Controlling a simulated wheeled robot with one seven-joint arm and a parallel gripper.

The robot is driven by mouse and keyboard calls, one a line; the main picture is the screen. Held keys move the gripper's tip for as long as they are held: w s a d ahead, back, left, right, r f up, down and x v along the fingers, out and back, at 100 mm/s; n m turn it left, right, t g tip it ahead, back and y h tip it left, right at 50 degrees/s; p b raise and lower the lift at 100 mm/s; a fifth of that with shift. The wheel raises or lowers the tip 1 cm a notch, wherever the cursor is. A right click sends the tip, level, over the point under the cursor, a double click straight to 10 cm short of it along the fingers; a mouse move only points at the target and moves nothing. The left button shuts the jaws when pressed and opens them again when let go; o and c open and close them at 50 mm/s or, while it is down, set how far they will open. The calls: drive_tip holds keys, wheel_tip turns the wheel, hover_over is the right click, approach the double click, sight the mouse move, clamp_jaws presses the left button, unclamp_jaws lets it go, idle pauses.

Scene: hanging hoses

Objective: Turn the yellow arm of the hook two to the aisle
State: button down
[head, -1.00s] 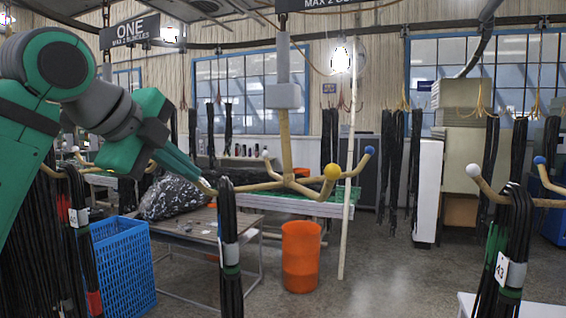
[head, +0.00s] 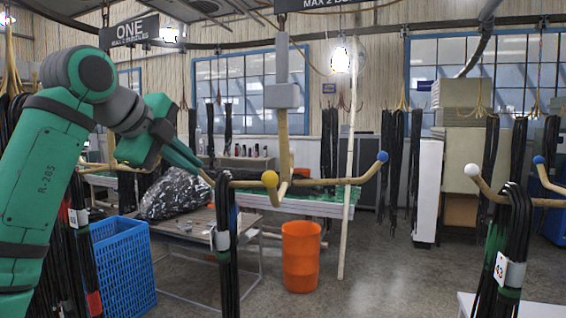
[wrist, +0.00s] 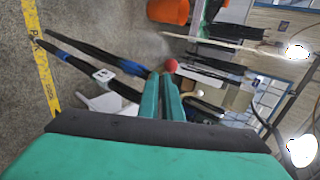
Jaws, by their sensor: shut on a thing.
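The middle hook, hanging under a cut-off sign (head: 335,4), has wooden arms around a post (head: 283,130). Its yellow-tipped arm (head: 270,179) points toward my head camera, slightly left. Its blue-tipped arm (head: 382,156) points right. A black hose bundle (head: 226,250) with a white tag hangs on its left arm. My gripper (head: 208,181) is at the end of that left arm, just left of the bundle. In the wrist view the fingers (wrist: 161,80) are shut, with a red ball (wrist: 172,65) at their tips. The fingers partly hide what they grip.
Hook one's sign (head: 139,32) hangs at upper left. Another hook with a white-tipped arm (head: 471,170) and hoses stands at right. A blue crate (head: 122,270), a low table (head: 190,228) and an orange bin (head: 301,257) are below. Open floor lies right of the bin.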

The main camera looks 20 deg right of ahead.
drive_tip(key=shift+w+a+f, duration=0.15)
drive_tip(key=shift+w+a, duration=0.05)
drive_tip(key=shift+w, duration=0.3)
drive_tip(key=shift+w+a+f, duration=0.1)
drive_tip(key=shift+w+a, duration=0.05)
drive_tip(key=shift+w, duration=0.35)
drive_tip(key=shift+d, duration=0.1)
drive_tip(key=s+r, duration=0.4)
drive_tip(key=r, duration=0.5)
drive_tip(key=shift+s+d+r, duration=0.15)
drive_tip(key=shift+d, duration=0.3)
drive_tip(key=s+a, duration=0.7)
drive_tip(key=s, duration=0.2)
drive_tip(key=shift+s, duration=0.35)
idle(0.4)
